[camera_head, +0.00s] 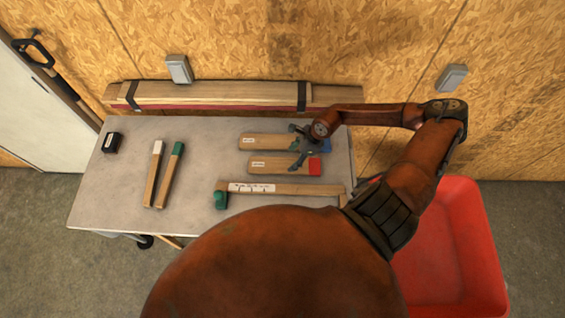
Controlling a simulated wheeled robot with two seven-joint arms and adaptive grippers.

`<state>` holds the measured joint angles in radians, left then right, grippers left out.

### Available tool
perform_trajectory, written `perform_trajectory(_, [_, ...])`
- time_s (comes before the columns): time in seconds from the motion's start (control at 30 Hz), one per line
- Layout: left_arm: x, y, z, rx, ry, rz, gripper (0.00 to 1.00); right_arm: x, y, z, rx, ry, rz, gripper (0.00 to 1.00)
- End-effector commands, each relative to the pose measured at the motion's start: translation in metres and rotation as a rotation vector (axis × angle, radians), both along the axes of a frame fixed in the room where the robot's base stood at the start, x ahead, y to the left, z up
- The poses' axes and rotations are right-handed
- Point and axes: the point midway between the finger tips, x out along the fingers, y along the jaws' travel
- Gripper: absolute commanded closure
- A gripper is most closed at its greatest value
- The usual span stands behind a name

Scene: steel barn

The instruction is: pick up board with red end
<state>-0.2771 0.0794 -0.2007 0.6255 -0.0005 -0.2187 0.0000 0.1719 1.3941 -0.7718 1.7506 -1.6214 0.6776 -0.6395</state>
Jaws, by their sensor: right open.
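The board with the red end (275,165) lies flat on the grey table (110,195), its red end at the right. My right gripper (298,152) is open, over or beside this board near its red end and close to the board behind it. I cannot tell its height or whether it touches either board. The board with the blue end (262,141) lies just behind, partly hidden by the gripper. My left gripper is not in view.
A board with a green end (172,172) and one with a white end (153,172) lie at left. A longer piece with a white label (270,188) lies in front. A black box (111,142) stands at the back left. A red bin (455,250) is at right. Strapped planks (220,93) lie behind.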

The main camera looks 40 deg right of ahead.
Motion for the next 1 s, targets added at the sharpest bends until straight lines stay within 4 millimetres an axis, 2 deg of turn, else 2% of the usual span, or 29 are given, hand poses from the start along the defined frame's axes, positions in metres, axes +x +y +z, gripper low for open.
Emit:
perform_trajectory(0.03, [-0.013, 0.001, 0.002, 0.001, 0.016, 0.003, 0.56, 0.004, 0.006, -0.003, 0.003, -0.001, 0.006, 0.34])
perform_trajectory(0.2, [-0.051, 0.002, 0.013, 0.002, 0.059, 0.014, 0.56, 0.014, 0.021, -0.023, 0.005, 0.003, 0.013, 0.25])
perform_trajectory(0.3, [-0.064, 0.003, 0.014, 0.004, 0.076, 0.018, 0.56, 0.018, 0.024, -0.037, 0.004, 0.003, 0.012, 0.25])
perform_trajectory(0.37, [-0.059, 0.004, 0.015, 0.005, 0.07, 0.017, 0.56, 0.019, 0.025, -0.043, 0.003, 0.005, 0.01, 0.25])
perform_trajectory(0.53, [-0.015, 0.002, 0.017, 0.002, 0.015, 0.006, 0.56, 0.018, 0.024, -0.049, 0.002, 0.005, 0.01, 0.25])
perform_trajectory(0.63, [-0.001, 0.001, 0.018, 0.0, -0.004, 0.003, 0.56, 0.018, 0.025, -0.049, 0.001, 0.005, 0.01, 0.25])
perform_trajectory(0.77, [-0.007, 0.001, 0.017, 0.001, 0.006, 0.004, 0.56, 0.018, 0.025, -0.048, 0.001, 0.004, 0.011, 0.32])
perform_trajectory(1.0, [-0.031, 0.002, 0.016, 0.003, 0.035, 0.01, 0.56, 0.018, 0.024, -0.048, 0.001, 0.004, 0.009, 0.49])
